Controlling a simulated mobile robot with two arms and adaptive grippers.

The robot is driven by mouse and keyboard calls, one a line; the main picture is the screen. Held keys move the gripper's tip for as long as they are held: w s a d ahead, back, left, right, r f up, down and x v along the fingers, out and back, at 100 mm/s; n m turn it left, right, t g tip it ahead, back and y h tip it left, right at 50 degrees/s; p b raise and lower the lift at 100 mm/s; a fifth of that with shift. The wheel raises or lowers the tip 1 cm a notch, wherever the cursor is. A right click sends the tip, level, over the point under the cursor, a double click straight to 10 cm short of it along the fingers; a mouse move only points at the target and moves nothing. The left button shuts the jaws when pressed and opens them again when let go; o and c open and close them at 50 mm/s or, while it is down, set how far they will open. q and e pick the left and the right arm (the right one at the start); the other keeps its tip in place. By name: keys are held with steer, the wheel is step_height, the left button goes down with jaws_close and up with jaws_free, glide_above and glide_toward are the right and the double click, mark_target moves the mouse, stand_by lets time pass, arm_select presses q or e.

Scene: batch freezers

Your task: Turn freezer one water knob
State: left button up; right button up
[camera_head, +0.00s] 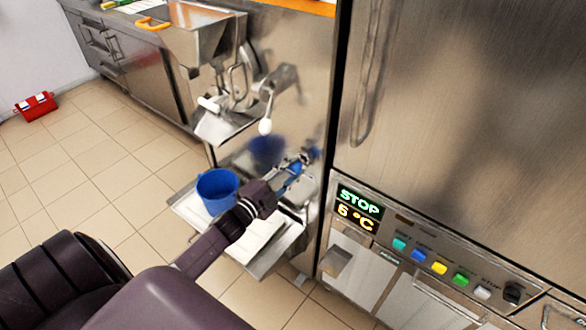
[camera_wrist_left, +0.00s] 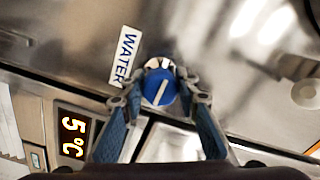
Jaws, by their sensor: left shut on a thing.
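The blue water knob (camera_wrist_left: 160,87) with a white pointer line shows in the left wrist view, beside a white label (camera_wrist_left: 124,56) reading WATER. My left gripper (camera_wrist_left: 163,98) has its blue-padded fingers on either side of the knob and is shut on it. In the head view, my left gripper (camera_head: 300,163) reaches the steel front panel of the freezer, where the blue knob (camera_head: 313,151) is small and partly hidden by the fingers. My right gripper is in neither view.
A blue bucket (camera_head: 217,191) stands on a steel tray (camera_head: 272,262) beside my left forearm. The freezer spout (camera_head: 225,122) hangs above. A display (camera_head: 359,208) reading STOP and colored buttons are at right. A red box (camera_head: 36,106) lies on the tiled floor at far left.

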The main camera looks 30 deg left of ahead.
arm_select(q)
steer(key=o, duration=1.2)
steer(key=shift+c, duration=0.2)
steer(key=shift+s, duration=0.1)
steer(key=s, duration=1.1)
steer(key=shift+s+a, duration=0.4)
steer(key=shift+f, duration=0.1)
